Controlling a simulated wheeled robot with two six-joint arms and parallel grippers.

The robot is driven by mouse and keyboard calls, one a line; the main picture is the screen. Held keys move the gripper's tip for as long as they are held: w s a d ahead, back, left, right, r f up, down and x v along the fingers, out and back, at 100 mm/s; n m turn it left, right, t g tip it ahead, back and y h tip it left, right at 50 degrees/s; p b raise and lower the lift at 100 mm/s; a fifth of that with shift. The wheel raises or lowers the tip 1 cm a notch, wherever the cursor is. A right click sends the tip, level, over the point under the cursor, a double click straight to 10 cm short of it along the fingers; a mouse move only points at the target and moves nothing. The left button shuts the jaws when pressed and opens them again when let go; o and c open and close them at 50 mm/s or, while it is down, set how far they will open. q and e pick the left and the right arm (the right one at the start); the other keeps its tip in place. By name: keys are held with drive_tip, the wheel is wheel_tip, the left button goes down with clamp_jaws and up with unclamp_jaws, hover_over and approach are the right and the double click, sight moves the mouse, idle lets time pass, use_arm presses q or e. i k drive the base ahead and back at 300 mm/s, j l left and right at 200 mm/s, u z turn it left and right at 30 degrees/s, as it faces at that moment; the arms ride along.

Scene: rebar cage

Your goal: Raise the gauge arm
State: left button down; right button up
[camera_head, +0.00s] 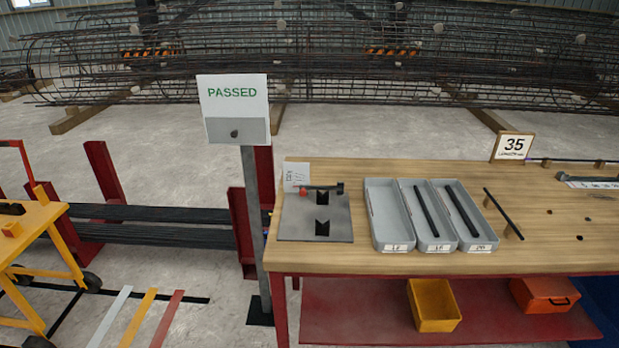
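The gauge stands on a grey base plate (290,228) at the left end of the wooden bench. Its dark gauge arm (323,187) lies roughly level across the back of the plate, with a red tip (303,192) at the left and a dark block (340,187) at the right. A black notched block (322,228) sits at the front of the plate, and another (322,198) sits behind it, close to the arm. No bar shows in the notches. Neither of my grippers is in view.
A small white card (296,177) stands behind the plate. Three grey trays (376,236) sit to its right; two hold dark bars. Another bar (502,212) rests on low supports. A "PASSED" sign (234,98) on a post stands at the bench's left. The bench's front strip is clear.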

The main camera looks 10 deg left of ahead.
sight(303, 192)
drive_tip(key=i+j+z, duration=0.1)
drive_tip(key=i, duration=0.4)
drive_tip(key=i+j+z, duration=0.1)
drive_tip(key=i, duration=0.45)
drive_tip(key=i+j+z, duration=0.1)
drive_tip(key=i, duration=0.4)
drive_tip(key=j, duration=0.1)
